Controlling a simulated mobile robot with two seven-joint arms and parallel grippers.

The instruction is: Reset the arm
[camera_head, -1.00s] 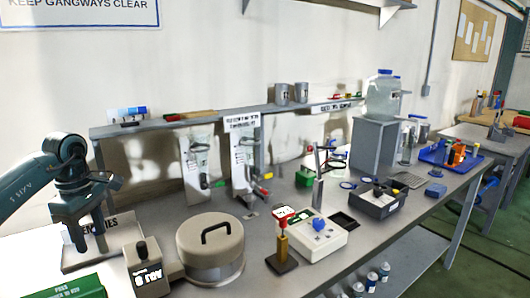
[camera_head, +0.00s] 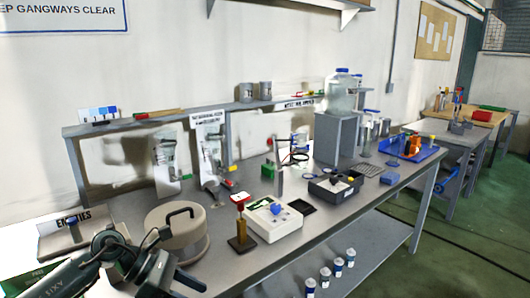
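My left arm (camera_head: 75,275) comes in from the bottom left corner, dark and low in front of the bench. Its gripper end (camera_head: 165,272) is at the bottom edge, in front of the round beige lidded vessel (camera_head: 178,237). The fingers are partly cut off and foreshortened, so I cannot tell whether they are open or shut. I see nothing held in the visible part. My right gripper is not in view.
The grey bench (camera_head: 330,218) carries a white device with a blue knob (camera_head: 275,220), a brass-coloured post on a dark base (camera_head: 241,238), a dark grey box (camera_head: 335,190) and a blue tray (camera_head: 410,149). White bottles (camera_head: 325,277) stand on the lower shelf. Green floor is clear at right.

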